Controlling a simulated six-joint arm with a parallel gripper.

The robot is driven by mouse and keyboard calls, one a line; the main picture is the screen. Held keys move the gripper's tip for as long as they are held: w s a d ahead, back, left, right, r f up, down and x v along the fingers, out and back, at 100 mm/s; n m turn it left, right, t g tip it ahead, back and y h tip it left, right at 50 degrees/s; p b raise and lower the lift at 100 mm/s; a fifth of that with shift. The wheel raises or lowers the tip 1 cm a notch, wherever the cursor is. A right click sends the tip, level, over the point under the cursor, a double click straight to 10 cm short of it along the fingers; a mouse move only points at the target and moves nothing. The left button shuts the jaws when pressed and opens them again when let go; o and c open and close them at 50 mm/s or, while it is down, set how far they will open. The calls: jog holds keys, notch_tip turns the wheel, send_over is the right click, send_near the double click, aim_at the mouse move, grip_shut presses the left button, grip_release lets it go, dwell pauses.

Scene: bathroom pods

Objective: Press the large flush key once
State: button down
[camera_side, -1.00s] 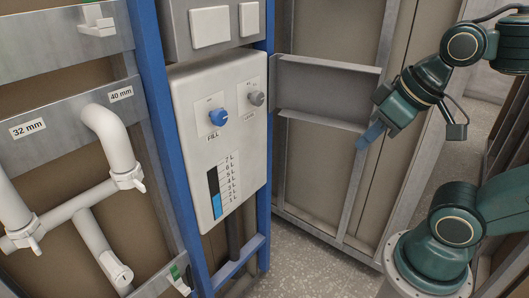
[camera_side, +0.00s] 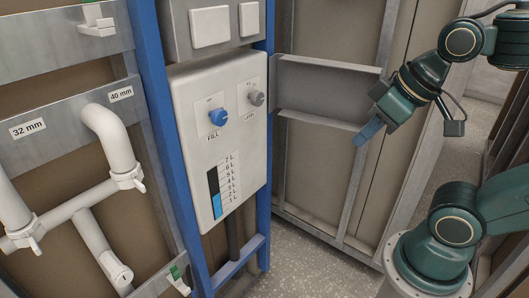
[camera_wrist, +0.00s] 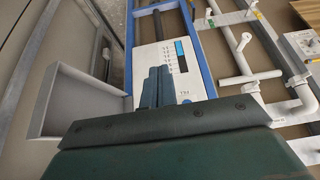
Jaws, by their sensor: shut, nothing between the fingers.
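The large flush key (camera_side: 210,26) is the wider of two white keys on a grey plate at the top of the blue frame in the side view. The smaller key (camera_side: 249,18) is to its right. Both look unpressed, as far as I can tell. My gripper (camera_side: 362,138) is shut and empty, well to the right of the keys and lower in the picture, pointing down-left. In the wrist view my gripper's blue fingers (camera_wrist: 158,82) are together in front of the white panel, and the flush keys do not show there.
Below the keys, a white panel (camera_side: 200,165) carries a blue knob (camera_side: 218,117), a grey knob (camera_side: 257,98) and a level scale. White pipes (camera_side: 110,140) are on the left. A grey metal shelf (camera_side: 325,88) stands between the panel and my gripper in the picture.

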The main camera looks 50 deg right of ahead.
jog(key=w+a+r+n+t+y, duration=0.1)
jog(key=w+r+n, duration=0.2)
jog(key=w+r, duration=0.5)
jog(key=w+a+r+n+t+y, duration=0.1)
jog(key=w+a+r+n+t, duration=0.1)
jog(key=w+r+n, duration=0.2)
jog(key=w+r, duration=0.3)
jog(key=w, duration=0.5)
jog(key=shift+w+r+y, duration=0.25)
jog(key=shift+r+y, duration=0.1)
jog(key=shift+y, duration=0.05)
jog(key=shift+w, duration=0.15)
send_near(212, 34)
jog(key=shift+w+a+f, duration=0.25)
jog(key=shift+w+f, duration=0.2)
jog(key=shift+f, duration=0.3)
jog(key=shift+w+a+f, duration=0.25)
jog(key=shift+w+f, duration=0.15)
jog(key=shift+f, duration=0.3)
jog(key=shift+w+a+f, duration=0.2)
jog(key=shift+w+f, duration=0.25)
jog(key=shift+f, duration=0.3)
jog(key=shift+w, duration=1.05)
dwell(1.0)
jog(key=shift+s, duration=1.05)
